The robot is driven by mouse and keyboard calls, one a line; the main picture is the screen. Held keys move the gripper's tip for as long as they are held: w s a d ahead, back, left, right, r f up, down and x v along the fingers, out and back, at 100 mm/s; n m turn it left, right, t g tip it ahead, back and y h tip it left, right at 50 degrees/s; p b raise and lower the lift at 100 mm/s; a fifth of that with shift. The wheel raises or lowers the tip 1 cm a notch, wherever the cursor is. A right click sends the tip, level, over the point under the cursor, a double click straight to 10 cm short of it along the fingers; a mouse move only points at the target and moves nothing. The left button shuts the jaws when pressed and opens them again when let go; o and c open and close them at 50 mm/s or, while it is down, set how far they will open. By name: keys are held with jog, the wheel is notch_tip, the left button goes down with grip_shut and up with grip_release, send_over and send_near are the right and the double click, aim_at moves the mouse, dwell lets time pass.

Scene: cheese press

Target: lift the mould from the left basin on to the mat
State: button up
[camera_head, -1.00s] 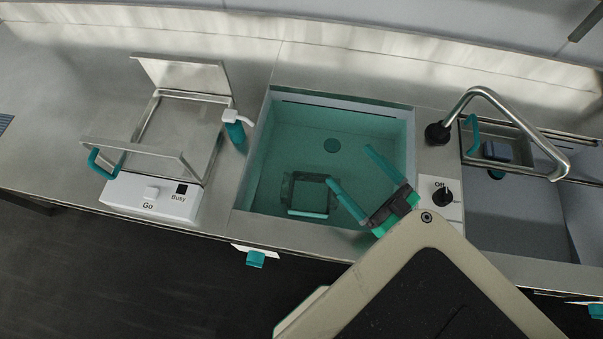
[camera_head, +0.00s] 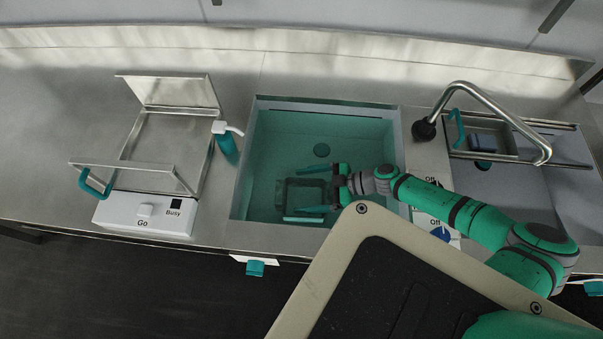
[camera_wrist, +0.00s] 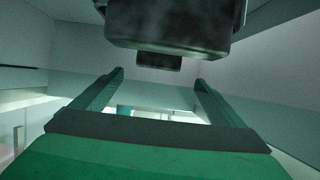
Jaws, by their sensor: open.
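The mould (camera_head: 284,198) is a small dark-edged, box-like piece low in the left basin (camera_head: 243,185), near its front. My gripper (camera_head: 299,190) is open and points left. One finger shows behind the mould and the other over its front part. I cannot tell whether either finger touches it or how high they are above it. In the wrist view my fingers (camera_wrist: 157,80) are spread with nothing between them. A dark block shows beyond them at the top, and I cannot tell what it is. I cannot make out the mat.
A tap (camera_head: 500,113) and second basin (camera_head: 500,190) lie right. Basin walls surround my gripper.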

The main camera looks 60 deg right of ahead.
aim_at(283, 192)
jog(key=x, duration=0.6)
jog(key=shift+w+f, duration=0.2)
jog(key=shift+w, duration=0.15)
jog(key=c, duration=2)
